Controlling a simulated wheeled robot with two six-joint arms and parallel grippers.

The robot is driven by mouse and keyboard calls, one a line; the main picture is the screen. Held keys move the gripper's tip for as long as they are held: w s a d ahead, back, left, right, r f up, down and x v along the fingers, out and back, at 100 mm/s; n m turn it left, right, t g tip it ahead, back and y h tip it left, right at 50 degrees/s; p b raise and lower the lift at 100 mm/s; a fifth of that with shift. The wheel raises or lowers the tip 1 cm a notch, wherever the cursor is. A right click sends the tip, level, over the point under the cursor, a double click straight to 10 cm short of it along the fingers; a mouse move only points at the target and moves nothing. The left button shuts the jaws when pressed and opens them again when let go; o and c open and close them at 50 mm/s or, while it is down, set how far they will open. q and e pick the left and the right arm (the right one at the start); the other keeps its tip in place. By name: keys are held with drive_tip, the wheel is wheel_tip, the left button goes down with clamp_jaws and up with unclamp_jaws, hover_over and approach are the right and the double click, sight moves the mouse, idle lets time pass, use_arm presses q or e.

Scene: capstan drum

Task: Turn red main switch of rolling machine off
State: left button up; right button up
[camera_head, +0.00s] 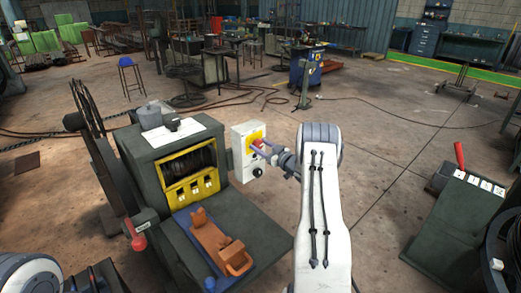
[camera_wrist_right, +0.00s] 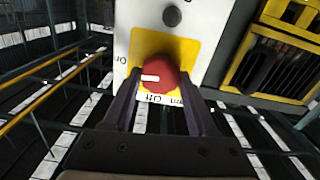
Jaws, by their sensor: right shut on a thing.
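The red main switch (camera_head: 257,142) is a round knob on a yellow plate, on the white switch box (camera_head: 236,160) at the right side of the rolling machine. In the right wrist view the red knob (camera_wrist_right: 165,70) shows a white mark towards its left side. "On" is printed to the left of the plate and "Off" below the knob. My right gripper (camera_head: 263,148) reaches the knob from the right. In the wrist view its two dark fingers (camera_wrist_right: 160,84) stand on either side of the knob, shut on it. My left gripper is out of view.
The rolling machine (camera_head: 178,141) has yellow-framed rollers. A black knob (camera_head: 258,172) sits low on the switch box. An orange part (camera_head: 215,240) lies on the machine's front. A second console (camera_head: 466,215) with a red lever stands at the right. Floor between is open.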

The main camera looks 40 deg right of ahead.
drive_tip(key=shift+a+f+n+b, duration=0.15)
drive_tip(key=shift+n+b, duration=2.65)
drive_tip(key=shift+b, duration=1.45)
drive_tip(key=shift+a+f+n+b, duration=0.1)
drive_tip(key=shift+n+b, duration=2.7)
drive_tip(key=shift+b, duration=1.4)
drive_tip(key=shift+a+f+n+b, duration=0.15)
drive_tip(key=shift+n+b, duration=2.65)
drive_tip(key=shift+b, duration=1.45)
drive_tip(key=shift+d, duration=0.1)
drive_tip(key=o, duration=1.4)
drive_tip(key=shift+r, duration=0.1)
drive_tip(key=shift+c, duration=0.2)
drive_tip(key=s+b, duration=0.1)
drive_tip(key=s, duration=0.9)
drive_tip(key=shift+s+d, duration=0.25)
drive_tip(key=shift+d, duration=0.15)
